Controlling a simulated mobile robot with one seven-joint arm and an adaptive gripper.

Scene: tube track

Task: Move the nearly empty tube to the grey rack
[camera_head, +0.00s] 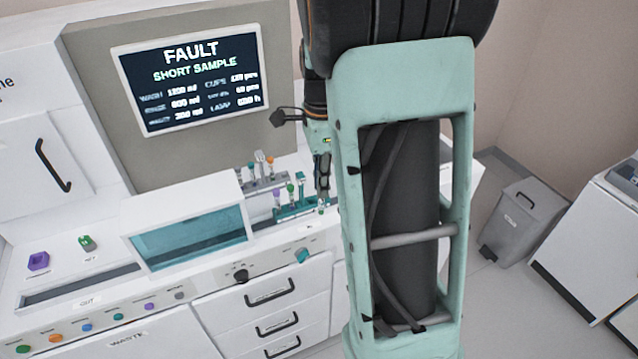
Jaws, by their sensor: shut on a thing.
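My gripper (322,190) points down at the right end of the teal rack (290,212). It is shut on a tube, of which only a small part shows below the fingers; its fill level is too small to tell. The teal rack holds tubes with purple and green caps on its left side. The grey rack (262,186) stands just behind it, to the left of my gripper, and holds several tubes with orange, white and grey tops. I cannot tell whether the held tube is still inside the teal rack.
A machine with a teal window (192,240) stands left of the racks. Its screen (190,78) reads "FAULT SHORT SAMPLE". A purple piece (38,261) and a green piece (87,243) sit at far left. My arm hides the counter's right part. A grey bin (520,222) stands right.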

